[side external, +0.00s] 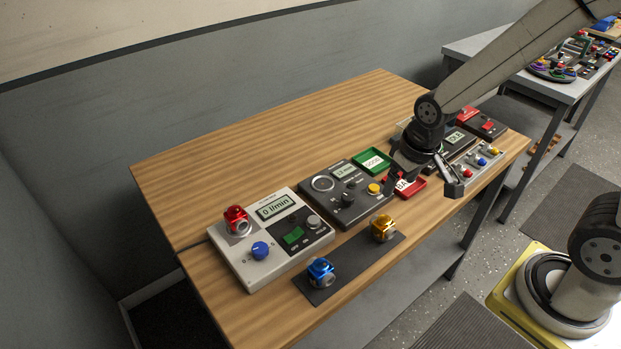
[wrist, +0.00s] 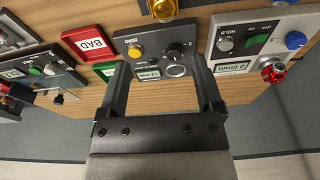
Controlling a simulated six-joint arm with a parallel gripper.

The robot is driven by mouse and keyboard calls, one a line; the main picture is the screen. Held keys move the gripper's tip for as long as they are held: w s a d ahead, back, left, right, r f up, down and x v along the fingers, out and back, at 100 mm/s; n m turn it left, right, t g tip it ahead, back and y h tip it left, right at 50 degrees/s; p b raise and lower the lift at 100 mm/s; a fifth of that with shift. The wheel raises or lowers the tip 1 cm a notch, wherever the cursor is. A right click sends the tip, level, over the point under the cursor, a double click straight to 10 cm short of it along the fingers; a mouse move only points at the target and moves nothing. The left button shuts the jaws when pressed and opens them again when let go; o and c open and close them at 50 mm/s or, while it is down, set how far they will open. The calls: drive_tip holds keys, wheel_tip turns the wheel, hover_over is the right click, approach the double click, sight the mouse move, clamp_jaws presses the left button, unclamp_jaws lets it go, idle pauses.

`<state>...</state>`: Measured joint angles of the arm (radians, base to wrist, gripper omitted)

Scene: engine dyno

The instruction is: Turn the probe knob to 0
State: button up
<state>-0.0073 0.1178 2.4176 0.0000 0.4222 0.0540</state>
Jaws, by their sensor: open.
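A dark grey instrument box (side external: 363,203) has a black knob (side external: 347,199), a yellow button, a ringed round port and a small display. In the wrist view its black knob (wrist: 175,51) has a pale pointer mark and a 0 printed beside it. The box's label is too small to confirm it as the probe unit. My gripper (side external: 423,178) is open and empty, above the table to the right of this box in the side view. In the wrist view my gripper (wrist: 160,66) has its fingers spread, framing the box from below, with the knob beyond the fingertips.
A white flow unit (side external: 252,268) with a blue knob stands left. A green tray (side external: 372,161) and a red BAD tray (side external: 409,188) lie near my gripper. Blue (side external: 321,271) and yellow (side external: 384,228) fittings sit on a dark mat. The table's back is clear.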

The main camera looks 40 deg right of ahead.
drive_tip(key=m+g, duration=0.2)
hover_over(348, 196)
wheel_tip(348, 196, down, 4)
drive_tip(key=shift+f, duration=0.1)
drive_tip(key=shift+f, duration=0.2)
drive_tip(key=shift+f, duration=3.7)
clamp_jaws()
